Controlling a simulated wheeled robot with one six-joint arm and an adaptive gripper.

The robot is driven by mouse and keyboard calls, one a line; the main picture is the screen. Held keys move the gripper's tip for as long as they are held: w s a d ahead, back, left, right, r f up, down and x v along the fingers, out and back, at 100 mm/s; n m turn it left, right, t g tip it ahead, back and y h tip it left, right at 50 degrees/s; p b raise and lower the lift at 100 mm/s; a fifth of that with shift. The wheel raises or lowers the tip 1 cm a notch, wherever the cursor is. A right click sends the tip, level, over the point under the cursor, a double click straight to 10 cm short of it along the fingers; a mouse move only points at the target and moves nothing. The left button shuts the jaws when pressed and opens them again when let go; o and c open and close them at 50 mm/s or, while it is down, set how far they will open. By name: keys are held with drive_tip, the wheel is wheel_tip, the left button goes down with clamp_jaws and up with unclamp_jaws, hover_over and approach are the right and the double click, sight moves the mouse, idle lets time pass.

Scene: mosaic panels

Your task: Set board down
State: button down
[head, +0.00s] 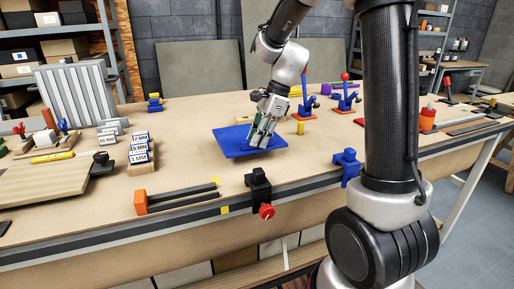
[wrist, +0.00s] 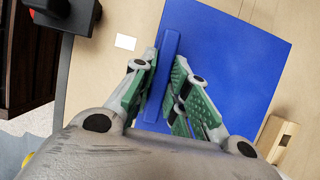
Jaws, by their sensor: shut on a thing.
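The blue board (head: 232,143) is a flat square panel at the middle of the workbench, with a raised bar on it. In the wrist view the board (wrist: 225,60) fills the upper right, and its bar (wrist: 163,75) runs between the fingers. My gripper (head: 264,137) points down at the board and is shut on the bar; its green-padded fingers also show in the wrist view (wrist: 165,100). The board looks level and close to the bench top. I cannot tell whether it touches the bench. The gripper hides part of its right side.
A black clamp with a red knob (head: 266,211) and a blue clamp (head: 346,167) sit on the bench's front edge. A yellow cylinder (head: 300,128) stands just right of the board. Labelled blocks (head: 139,151) stand to the left. The bench top (head: 200,165) between is clear.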

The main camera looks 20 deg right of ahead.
drive_tip(key=shift+f, duration=1.7)
drive_tip(key=shift+f, duration=0.15)
drive_tip(key=c, duration=1.4)
unclamp_jaws()
